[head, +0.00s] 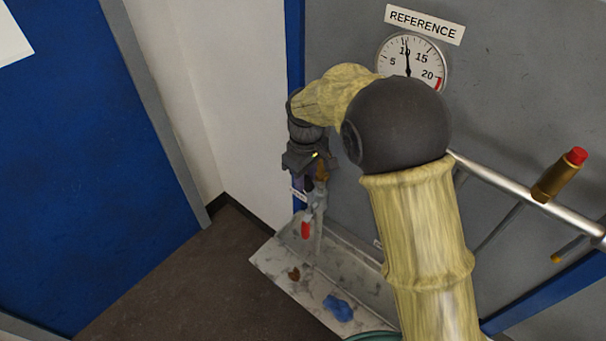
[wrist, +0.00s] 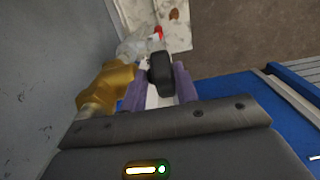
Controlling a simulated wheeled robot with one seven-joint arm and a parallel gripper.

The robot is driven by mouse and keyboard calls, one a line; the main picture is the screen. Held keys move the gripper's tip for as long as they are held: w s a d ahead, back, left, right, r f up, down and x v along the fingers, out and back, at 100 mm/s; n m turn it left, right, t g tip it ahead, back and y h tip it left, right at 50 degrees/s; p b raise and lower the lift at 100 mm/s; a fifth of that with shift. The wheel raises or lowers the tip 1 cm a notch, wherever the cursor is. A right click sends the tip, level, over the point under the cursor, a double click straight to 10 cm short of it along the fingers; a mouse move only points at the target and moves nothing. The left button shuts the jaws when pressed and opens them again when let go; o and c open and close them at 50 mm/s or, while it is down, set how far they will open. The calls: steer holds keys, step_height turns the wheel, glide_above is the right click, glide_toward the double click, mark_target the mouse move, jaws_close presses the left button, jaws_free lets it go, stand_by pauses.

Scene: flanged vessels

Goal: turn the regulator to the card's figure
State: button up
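The regulator has a brass body (wrist: 108,86) at left in the wrist view, with a dark knob (wrist: 161,72) beside it. My gripper (wrist: 160,80) has its purple fingers on both sides of the knob; whether they press on it is not clear. In the head view my gripper (head: 306,178) points down beside the wall panel, and a bit of brass (head: 322,172) shows next to it; the knob is hidden. A round gauge (head: 425,49) under a REFERENCE sign (head: 425,24) has its needle near 10. No card with a readable figure is in view.
A red-handled valve (head: 306,229) hangs below my gripper. A pale tray (head: 284,262) with a blue cloth (head: 338,306) and a brown scrap lies underneath. A metal rail (head: 500,181) with a red-capped brass fitting (head: 560,174) runs at right. Floor at left is clear.

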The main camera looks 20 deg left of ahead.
steer(key=shift+s+a, duration=0.15)
steer(key=shift+s, duration=0.05)
jaws_close()
steer(key=shift+b, duration=0.3)
steer(key=shift+f+y+b, duration=0.15)
steer(key=shift+y+b, duration=0.25)
steer(key=shift+b, duration=0.45)
steer(key=y+b, duration=0.1)
steer(key=b, duration=0.1)
steer(key=shift+w+d+t+b, duration=0.2)
steer(key=shift+t+b, duration=0.1)
steer(key=shift+b, duration=0.1)
steer(key=shift+s+y+b, duration=0.2)
steer(key=shift+y+b, duration=0.3)
steer(key=shift+b, duration=0.45)
steer(key=shift+d+r+t+y+b, duration=0.15)
steer(key=shift+r+t+y+b, duration=0.2)
steer(key=shift+b, duration=0.3)
